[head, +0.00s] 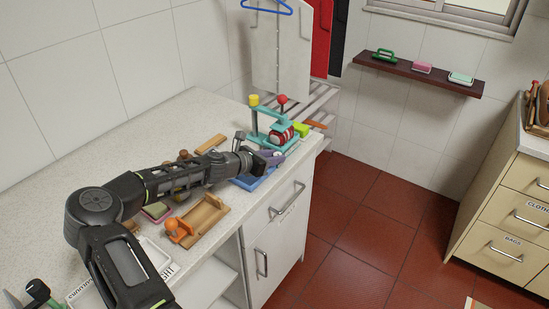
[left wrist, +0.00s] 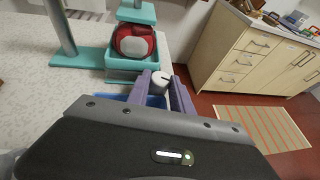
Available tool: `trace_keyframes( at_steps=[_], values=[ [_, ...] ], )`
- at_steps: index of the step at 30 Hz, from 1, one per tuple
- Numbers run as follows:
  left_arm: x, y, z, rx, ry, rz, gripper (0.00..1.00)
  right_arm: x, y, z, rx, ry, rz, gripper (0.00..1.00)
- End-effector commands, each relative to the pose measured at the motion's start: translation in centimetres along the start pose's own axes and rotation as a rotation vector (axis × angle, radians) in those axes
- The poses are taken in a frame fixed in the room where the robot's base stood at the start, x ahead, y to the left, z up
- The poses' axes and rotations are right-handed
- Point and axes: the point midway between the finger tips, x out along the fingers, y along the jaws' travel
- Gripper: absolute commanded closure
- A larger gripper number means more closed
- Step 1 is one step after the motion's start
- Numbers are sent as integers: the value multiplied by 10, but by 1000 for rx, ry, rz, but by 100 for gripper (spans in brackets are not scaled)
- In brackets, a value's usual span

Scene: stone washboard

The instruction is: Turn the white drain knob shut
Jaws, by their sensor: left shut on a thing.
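My left arm reaches across the counter in the head view, and my left gripper (head: 270,158) is at the counter's front edge. In the left wrist view its purple fingers (left wrist: 163,92) are shut on the white drain knob (left wrist: 161,80), with the knob between the fingertips. A blue tray (head: 254,181) lies under the gripper; a bit of it also shows between the fingers in the left wrist view (left wrist: 155,101). In the head view I cannot make out the knob behind the gripper. My right gripper is not in view.
A teal press (head: 261,137) holding a red-and-white roll (head: 281,136) stands just behind the gripper. A wooden tray (head: 207,216) with an orange knob (head: 173,225) lies nearer on the counter (head: 120,140). Labelled drawers (head: 502,225) stand at right. The tiled floor (head: 365,220) between is clear.

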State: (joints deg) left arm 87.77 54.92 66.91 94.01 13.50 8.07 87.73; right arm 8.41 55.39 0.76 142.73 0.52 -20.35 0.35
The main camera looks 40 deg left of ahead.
Motion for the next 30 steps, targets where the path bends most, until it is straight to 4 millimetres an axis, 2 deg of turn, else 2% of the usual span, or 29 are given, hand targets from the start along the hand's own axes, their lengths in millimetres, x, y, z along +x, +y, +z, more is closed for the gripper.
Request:
trace_keyframes(
  at_steps=[5, 6, 14, 23, 26, 30],
  values=[
    [0, 0, 0, 0, 0, 2, 100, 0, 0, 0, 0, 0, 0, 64],
    [0, 0, 0, 0, 0, 2, 73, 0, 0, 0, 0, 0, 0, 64],
    [0, 0, 0, -1, 0, 3, 52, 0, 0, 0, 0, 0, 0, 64],
    [-2, 0, 0, -2, 0, 3, 52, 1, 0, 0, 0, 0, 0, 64],
    [-9, 1, -1, -2, 1, 4, 52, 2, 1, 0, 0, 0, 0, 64],
    [-28, 1, -3, -2, 2, 6, 52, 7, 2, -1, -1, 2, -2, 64]
  ],
)
